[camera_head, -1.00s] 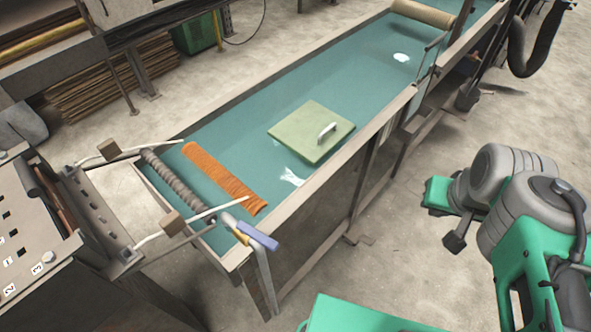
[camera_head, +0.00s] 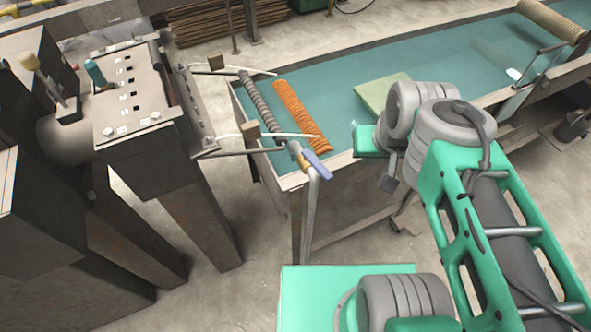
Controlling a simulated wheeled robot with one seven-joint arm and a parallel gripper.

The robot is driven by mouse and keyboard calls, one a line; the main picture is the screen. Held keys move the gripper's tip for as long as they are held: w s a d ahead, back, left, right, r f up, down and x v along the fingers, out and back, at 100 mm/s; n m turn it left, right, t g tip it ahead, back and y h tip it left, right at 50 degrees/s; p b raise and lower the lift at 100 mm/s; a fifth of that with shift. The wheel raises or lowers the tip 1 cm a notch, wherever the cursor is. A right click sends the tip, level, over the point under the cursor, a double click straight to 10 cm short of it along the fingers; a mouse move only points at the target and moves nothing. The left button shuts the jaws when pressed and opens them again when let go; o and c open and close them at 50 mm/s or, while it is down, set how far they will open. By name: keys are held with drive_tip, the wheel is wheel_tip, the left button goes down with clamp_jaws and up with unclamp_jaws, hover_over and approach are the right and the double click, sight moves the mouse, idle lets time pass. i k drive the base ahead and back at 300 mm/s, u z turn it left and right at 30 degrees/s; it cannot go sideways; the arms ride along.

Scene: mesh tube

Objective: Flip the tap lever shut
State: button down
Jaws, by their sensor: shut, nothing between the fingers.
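The tap lever (camera_head: 317,166) is a flat blue-violet handle on a small tap with a yellow part, at the near left corner of the trough. It slants down to the right, above a grey pipe (camera_head: 312,205) that bends downward.
The trough (camera_head: 345,160) with teal water holds an orange coiled roll (camera_head: 300,113) and a pale green board (camera_head: 376,92), partly hidden by my arm. A grey machine (camera_head: 135,95) with a teal knob (camera_head: 95,72) stands left. Bare floor lies in front of the trough.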

sight(308, 156)
drive_tip(key=z, duration=0.1)
drive_tip(key=k, duration=0.35)
drive_tip(key=u, duration=0.45)
drive_tip(key=i, duration=0.4)
drive_tip(key=u, duration=1.25)
drive_tip(key=k, duration=1.1)
drive_tip(key=u, duration=0.75)
drive_tip(key=i, duration=1)
